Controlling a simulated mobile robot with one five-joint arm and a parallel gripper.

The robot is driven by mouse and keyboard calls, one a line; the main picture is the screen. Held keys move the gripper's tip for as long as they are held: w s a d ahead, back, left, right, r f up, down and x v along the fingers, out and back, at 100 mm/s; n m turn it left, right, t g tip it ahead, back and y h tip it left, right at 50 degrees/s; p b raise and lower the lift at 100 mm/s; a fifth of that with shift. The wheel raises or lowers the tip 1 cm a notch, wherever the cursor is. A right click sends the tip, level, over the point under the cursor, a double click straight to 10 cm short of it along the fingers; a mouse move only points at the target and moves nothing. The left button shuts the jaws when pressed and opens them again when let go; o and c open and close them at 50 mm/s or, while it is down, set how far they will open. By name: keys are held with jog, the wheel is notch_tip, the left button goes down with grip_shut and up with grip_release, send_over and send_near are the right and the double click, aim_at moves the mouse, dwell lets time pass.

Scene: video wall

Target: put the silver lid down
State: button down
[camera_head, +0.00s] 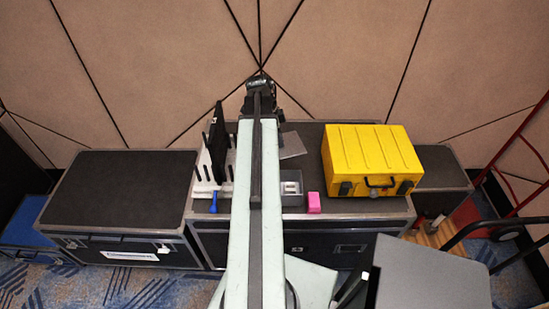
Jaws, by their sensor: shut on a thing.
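My gripper (259,84) is at the far end of my outstretched arm, high in the picture in front of the tan wall panels. It is small and dark in this view and seen from behind. It is shut on the silver lid, of which little can be made out among the dark jaw parts. Below it, my arm crosses the top of a black flight case (312,135). A small silver-grey box (291,187) sits near the case's front edge, just right of my arm. A flat grey plate (292,146) lies farther back on the case.
A yellow toolbox (372,160) stands on the case's right part, with a pink block (314,203) left of it. A white rack (212,170) with black upright parts and a blue-handled tool (213,203) are left of my arm. The left case (118,188) has a bare top.

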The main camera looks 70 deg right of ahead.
jog(key=w+d+f+m+y+b, duration=0.1)
jog(key=w+d+f+m+b, duration=0.3)
jog(key=d+f+b, duration=0.5)
jog(key=b+x, duration=0.3)
jog(key=w+b+x, duration=0.1)
jog(key=b+x, duration=0.2)
jog(key=w+b+x, duration=0.1)
jog(key=b+x, duration=0.2)
jog(key=shift+d+f, duration=0.15)
jog(key=shift+f, duration=0.25)
jog(key=shift+r, duration=0.25)
jog(key=shift+f, duration=0.25)
jog(key=c, duration=1.2)
grip_release()
jog(key=shift+r, duration=0.1)
jog(key=shift+c, duration=0.2)
